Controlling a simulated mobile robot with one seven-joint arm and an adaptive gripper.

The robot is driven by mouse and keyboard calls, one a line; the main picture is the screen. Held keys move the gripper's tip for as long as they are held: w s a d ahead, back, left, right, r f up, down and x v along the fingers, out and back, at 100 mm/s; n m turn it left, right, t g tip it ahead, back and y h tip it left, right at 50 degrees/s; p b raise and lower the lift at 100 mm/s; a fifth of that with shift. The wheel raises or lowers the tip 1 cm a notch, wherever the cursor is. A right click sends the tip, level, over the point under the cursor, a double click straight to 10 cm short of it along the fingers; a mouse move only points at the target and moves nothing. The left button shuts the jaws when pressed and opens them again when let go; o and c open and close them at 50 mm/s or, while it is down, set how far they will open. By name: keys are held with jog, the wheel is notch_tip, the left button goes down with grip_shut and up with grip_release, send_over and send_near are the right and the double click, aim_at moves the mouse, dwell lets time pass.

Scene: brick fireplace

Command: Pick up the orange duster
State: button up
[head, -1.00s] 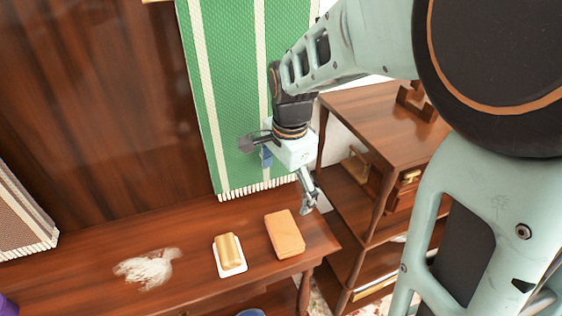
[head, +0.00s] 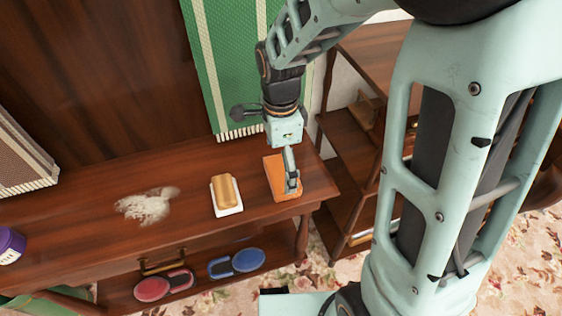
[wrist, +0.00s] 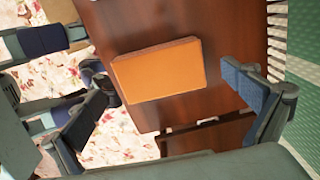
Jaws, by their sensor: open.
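The orange duster (head: 275,172) is a flat orange block lying near the right end of the wooden table (head: 90,222). My gripper (head: 291,184) points down over the duster and hides part of its right side in the head view. In the wrist view the whole top of the duster (wrist: 158,70) shows, lying ahead of the open jaws (wrist: 166,102). The blue-padded fingers stand apart on either side, with nothing between them. I cannot tell how far above the duster the fingertips are.
A tan-handled block with a white base (head: 227,194) lies just left of the duster. White powder (head: 147,205) is farther left, and a purple container (head: 10,244) stands at the left edge. Red (head: 165,285) and blue (head: 237,263) items lie on the lower shelf. A shelf unit (head: 345,150) stands right.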

aim_at(282, 172)
notch_tip(282, 172, down, 4)
jog(key=shift+d+r+b, duration=0.15)
jog(key=shift+b, duration=0.15)
jog(key=c, duration=1)
jog(key=shift+r, duration=0.2)
jog(key=shift+c, duration=0.2)
